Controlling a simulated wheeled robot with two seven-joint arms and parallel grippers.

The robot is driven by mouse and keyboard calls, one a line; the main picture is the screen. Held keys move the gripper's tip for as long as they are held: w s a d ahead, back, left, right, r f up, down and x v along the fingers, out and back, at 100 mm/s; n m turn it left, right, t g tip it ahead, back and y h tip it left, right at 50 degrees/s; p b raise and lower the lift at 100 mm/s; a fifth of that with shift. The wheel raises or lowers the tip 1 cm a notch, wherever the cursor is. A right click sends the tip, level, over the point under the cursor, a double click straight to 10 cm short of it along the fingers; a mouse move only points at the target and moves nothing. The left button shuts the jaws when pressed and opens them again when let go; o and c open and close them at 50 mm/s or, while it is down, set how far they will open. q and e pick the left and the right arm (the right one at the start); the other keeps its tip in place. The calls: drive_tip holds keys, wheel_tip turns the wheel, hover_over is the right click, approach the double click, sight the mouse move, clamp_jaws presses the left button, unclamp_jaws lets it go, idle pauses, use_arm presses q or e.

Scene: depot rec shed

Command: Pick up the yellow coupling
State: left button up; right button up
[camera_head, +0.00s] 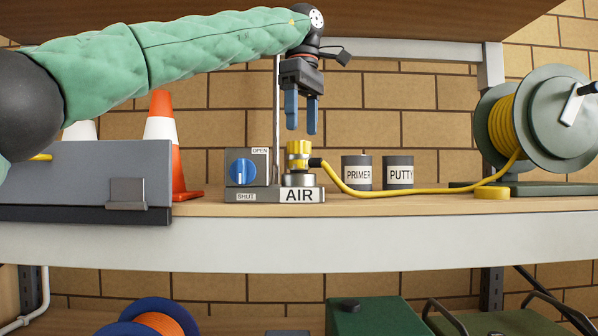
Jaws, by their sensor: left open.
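The yellow coupling (298,154) sits upright on a grey metal fitting (299,181) behind the AIR label on the shelf. A yellow hose (420,192) leads from its right side through a dark end piece. My left gripper (301,131) points straight down above the coupling, its two blue fingers apart. The fingertips are just above the coupling's top, with nothing between them. My right gripper is not in the picture.
A valve box with a blue knob (241,172) stands left of the coupling. PRIMER (356,172) and PUTTY (398,172) cans stand right of it, before the hose reel (545,120). An orange cone (160,125) and grey box (90,175) stand left. An upper shelf (420,18) hangs above.

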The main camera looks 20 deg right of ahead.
sight(299, 146)
use_arm(q)
drive_tip(key=shift+w+f, duration=0.2)
drive_tip(key=shift+f, duration=0.1)
drive_tip(key=shift+w+a+f+p, duration=0.1)
drive_tip(key=shift+w+f+p, duration=0.05)
drive_tip(key=shift+f+p, duration=0.2)
drive_tip(key=shift+w+a+f+p, duration=0.1)
drive_tip(key=shift+f+p, duration=0.15)
drive_tip(key=shift+f, duration=0.15)
drive_tip(key=f, duration=0.1)
drive_tip(key=f+p, duration=0.1)
drive_tip(key=shift+s+a+f, duration=0.15)
drive_tip(key=shift+s+f, duration=0.1)
drive_tip(key=shift+f, duration=0.35)
drive_tip(key=shift+w+f, duration=0.1)
drive_tip(key=shift+f, duration=0.15)
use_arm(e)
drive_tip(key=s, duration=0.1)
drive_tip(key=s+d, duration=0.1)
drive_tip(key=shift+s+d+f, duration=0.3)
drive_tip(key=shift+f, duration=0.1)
use_arm(q)
drive_tip(key=c, duration=1.1)
drive_tip(key=shift+r, duration=0.1)
